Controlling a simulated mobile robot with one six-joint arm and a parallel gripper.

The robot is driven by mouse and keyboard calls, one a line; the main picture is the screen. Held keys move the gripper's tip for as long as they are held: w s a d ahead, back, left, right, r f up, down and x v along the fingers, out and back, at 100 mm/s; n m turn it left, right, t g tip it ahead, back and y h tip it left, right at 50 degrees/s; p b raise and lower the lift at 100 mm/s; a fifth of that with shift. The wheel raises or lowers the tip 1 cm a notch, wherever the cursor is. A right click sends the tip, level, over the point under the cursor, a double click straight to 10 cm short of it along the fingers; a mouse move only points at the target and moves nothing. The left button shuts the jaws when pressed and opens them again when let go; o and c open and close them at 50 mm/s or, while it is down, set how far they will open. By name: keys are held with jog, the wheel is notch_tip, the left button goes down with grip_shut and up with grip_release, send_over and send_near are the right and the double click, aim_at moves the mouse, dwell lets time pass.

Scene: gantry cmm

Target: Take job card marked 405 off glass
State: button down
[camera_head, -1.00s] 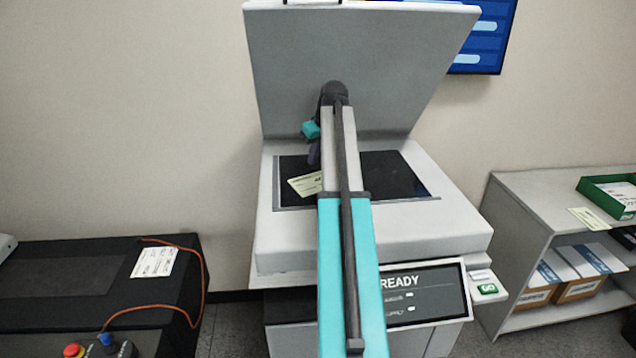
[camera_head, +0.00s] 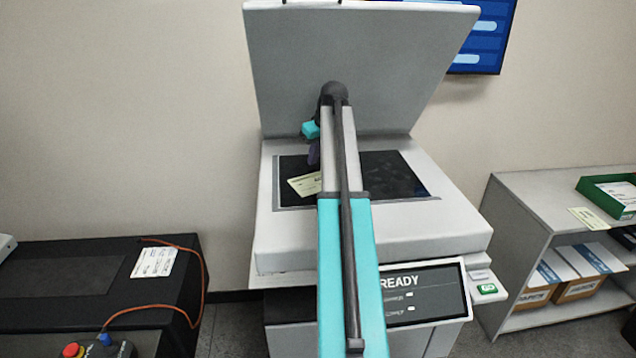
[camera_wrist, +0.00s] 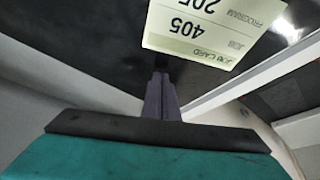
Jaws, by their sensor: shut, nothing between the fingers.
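The job card marked 405 (camera_wrist: 205,30) is pale yellow-green and lies on the dark glass (camera_wrist: 75,35) of the copier-like machine. In the head view the card (camera_head: 304,186) is at the left part of the glass (camera_head: 395,172), partly hidden behind my arm. My gripper (camera_wrist: 161,82) is shut and empty, its fingertips close to the card's edge in the wrist view. Whether they touch the card or the glass I cannot tell. In the head view the gripper (camera_head: 314,154) shows small and dark, just above the card.
The raised grey lid (camera_head: 290,60) stands open behind the glass. A ready panel (camera_head: 425,290) is on the machine's front. A shelf (camera_head: 530,190) on the right holds a green tray (camera_head: 606,195) and another card (camera_head: 590,220). A black bench (camera_head: 60,285) is on the left.

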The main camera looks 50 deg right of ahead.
jog(key=shift+f, duration=0.45)
dwell(0.5)
jog(key=shift+s+a+p, duration=0.95)
jog(key=shift+s+a, duration=1.6)
jog(key=shift+s, duration=0.45)
jog(key=shift+s+a+p, duration=1)
jog(key=shift+s+a, duration=1.5)
jog(key=shift+s, duration=0.5)
jog(key=shift+s+a+p, duration=0.95)
jog(key=shift+s+a, duration=1.6)
jog(key=shift+s, duration=0.45)
jog(key=shift+b, duration=0.4)
